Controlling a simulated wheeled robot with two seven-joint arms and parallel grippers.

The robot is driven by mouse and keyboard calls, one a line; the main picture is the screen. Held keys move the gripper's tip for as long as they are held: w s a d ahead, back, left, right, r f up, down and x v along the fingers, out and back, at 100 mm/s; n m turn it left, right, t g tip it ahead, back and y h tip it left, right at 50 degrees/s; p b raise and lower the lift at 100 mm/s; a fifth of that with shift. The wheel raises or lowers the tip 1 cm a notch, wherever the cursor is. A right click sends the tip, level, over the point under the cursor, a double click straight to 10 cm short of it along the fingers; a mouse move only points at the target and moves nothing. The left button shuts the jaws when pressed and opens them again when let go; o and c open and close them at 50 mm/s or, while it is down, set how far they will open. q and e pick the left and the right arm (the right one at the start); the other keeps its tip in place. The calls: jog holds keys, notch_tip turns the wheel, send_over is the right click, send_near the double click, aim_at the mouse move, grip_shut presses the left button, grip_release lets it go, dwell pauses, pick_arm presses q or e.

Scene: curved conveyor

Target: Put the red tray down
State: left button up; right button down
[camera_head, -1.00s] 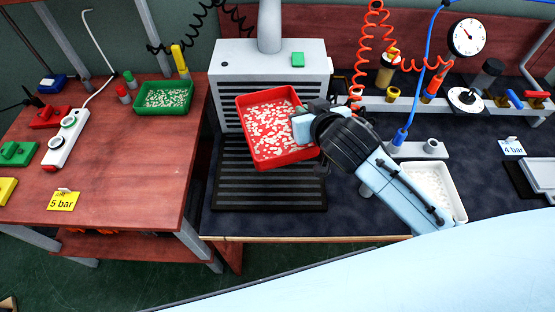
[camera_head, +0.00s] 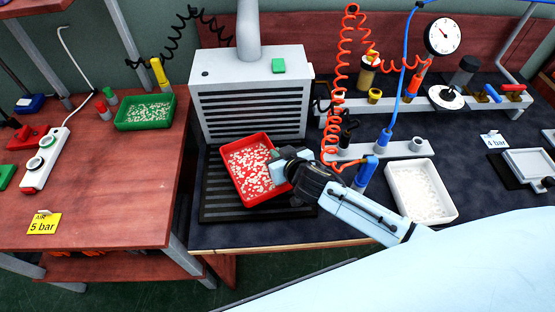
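The red tray (camera_head: 232,150), filled with small pale pieces, is over the black slatted mat (camera_head: 217,208) in front of the grey vented box. It looks slightly tilted, and I cannot tell whether it touches the mat. My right gripper (camera_head: 283,167) is at the tray's right rim, shut on it. The fingertips are partly hidden by the gripper's own body. My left gripper is not in view.
The grey vented box (camera_head: 250,65) stands right behind the tray. A white tray (camera_head: 453,212) and a blue-topped tool holder (camera_head: 366,172) are to the right. A green tray (camera_head: 172,124) stands on the red bench (camera_head: 120,190) at left. Dark worktop lies around the mat.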

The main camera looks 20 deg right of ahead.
notch_tip(320, 180, down, 2)
jog(key=shift+r, duration=0.1)
jog(key=shift+f+b, duration=0.3)
jog(key=shift+b, duration=0.05)
jog(key=c, duration=1.6)
grip_release()
jog(key=shift+r, duration=0.1)
jog(key=shift+c, duration=0.2)
jog(key=shift+s+r+p, duration=0.2)
jog(key=shift+r+p, duration=0.1)
jog(key=p+v, duration=0.2)
jog(key=v, duration=0.9)
jog(key=shift+s, duration=0.25)
jog(key=shift+r, duration=0.1)
